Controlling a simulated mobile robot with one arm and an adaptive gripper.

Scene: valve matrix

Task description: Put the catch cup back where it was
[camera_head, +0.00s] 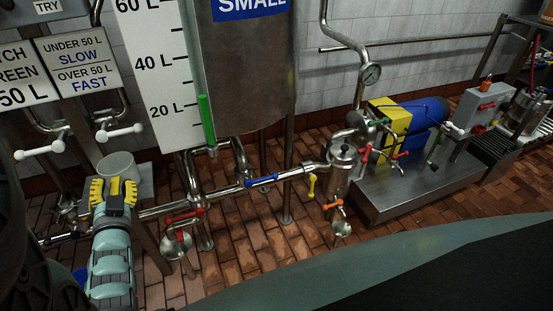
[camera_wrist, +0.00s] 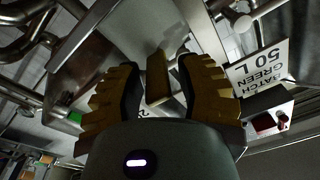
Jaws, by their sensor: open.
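A pale grey round cup (camera_head: 117,165), which looks like the catch cup, stands on a small metal stand (camera_head: 146,178) at the left in the head view. My gripper (camera_head: 114,188) has yellow ribbed fingers and is in front of the cup, overlapping its lower part in the picture. In the wrist view my gripper (camera_wrist: 158,90) is open, its fingers spread apart. Nothing is clearly gripped. I cannot tell whether a finger touches the cup.
A horizontal pipe with a blue-handled valve (camera_head: 262,181) and a red-handled valve (camera_head: 184,215) runs right of my gripper. White valve handles (camera_head: 120,132) are close behind the cup. The large tank (camera_head: 243,75) stands behind. Open tiled floor (camera_head: 265,245) lies in front of the pipe.

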